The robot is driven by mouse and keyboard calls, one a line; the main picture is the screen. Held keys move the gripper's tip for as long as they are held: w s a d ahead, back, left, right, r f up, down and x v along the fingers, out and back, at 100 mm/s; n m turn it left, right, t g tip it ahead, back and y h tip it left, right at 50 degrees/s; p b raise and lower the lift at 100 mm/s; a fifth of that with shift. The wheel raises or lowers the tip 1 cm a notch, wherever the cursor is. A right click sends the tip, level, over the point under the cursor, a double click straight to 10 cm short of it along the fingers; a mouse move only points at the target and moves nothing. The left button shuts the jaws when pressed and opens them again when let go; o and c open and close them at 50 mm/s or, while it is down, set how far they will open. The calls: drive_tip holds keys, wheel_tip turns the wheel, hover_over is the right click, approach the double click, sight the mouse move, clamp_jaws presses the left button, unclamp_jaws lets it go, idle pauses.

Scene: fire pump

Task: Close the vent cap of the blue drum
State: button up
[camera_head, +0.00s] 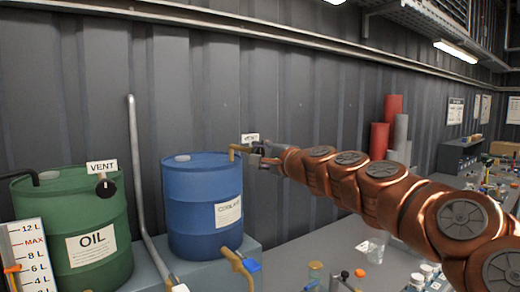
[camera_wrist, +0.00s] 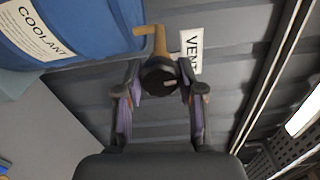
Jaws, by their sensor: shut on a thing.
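The blue drum (camera_head: 195,215), labelled COOLANT, stands upright left of centre in the head view; part of it shows at the upper left of the wrist view (camera_wrist: 75,30). A brass elbow pipe (camera_head: 237,149) comes off its top right. In the wrist view, a round black vent cap (camera_wrist: 158,77) with a pale pointer mark sits at the end of this pipe (camera_wrist: 159,42). A white VENT tag (camera_wrist: 191,52) is beside it. My gripper (camera_head: 262,155) reaches in from the right. In the wrist view its fingers (camera_wrist: 161,88) are shut on the cap from both sides.
A green OIL drum (camera_head: 85,225) with its own VENT tag and black knob stands left. A grey pipe (camera_head: 137,180) rises between the drums. A ribbed wall (camera_head: 200,100) lies behind.

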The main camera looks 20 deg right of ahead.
drive_tip(key=shift+m, duration=0.3)
idle(0.4)
drive_tip(key=o, duration=1.2)
drive_tip(key=shift+c, duration=0.2)
drive_tip(key=s+d, duration=0.2)
drive_tip(key=s, duration=0.9)
drive_tip(key=shift+s+d, duration=0.15)
drive_tip(key=shift+s, duration=0.25)
